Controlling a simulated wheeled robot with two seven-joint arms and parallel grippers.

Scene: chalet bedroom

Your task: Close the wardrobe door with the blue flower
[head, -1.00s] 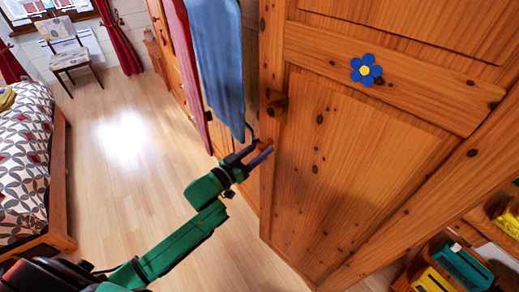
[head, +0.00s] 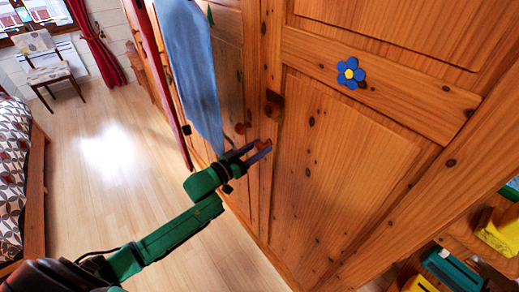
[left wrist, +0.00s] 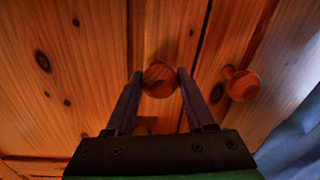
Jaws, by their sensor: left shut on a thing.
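The wooden wardrobe door (head: 345,150) with the blue flower (head: 351,73) fills the right half of the head view. Its free edge is close beside the neighbouring door panel; in the left wrist view a dark seam (left wrist: 204,40) runs between them. In the left wrist view the gripper (left wrist: 159,76) is shut on a round wooden knob (left wrist: 159,80), one finger on each side. The neighbouring door's knob (left wrist: 241,86) is just right of it. My right gripper is not in view.
A blue cloth (head: 193,75) hangs on the wardrobe front left of the flower door. The bed (head: 14,180) is at the far left, a chair (head: 47,68) at the back. Open shelves with coloured items (head: 455,268) are at lower right. The floor between is clear.

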